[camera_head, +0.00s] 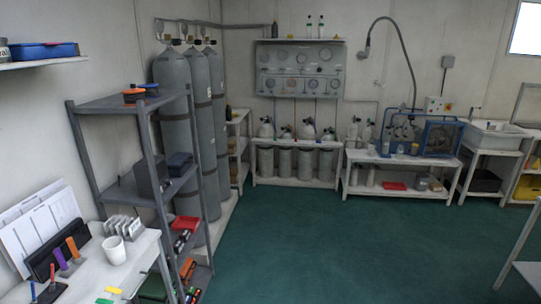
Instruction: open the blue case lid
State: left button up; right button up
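A blue case (42,51) with a dark edge sits on a white wall shelf (45,62) at the upper left. It appears closed, but it is small and I cannot make out a latch or lid seam. Neither of my grippers shows in the head view.
The grey rack (130,104) and tall gas cylinders (175,90) stand on the left. A white desk (135,262) with a mug (114,250) is at lower left. Benches line the back wall under the air panel (300,68). The green floor (330,240) is clear.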

aim_at(178, 161)
jog(key=i+u, duration=0.25)
jog(key=i, duration=0.55)
jog(key=i+l+u, duration=0.25)
jog(key=i, duration=0.55)
jog(key=j, duration=0.1)
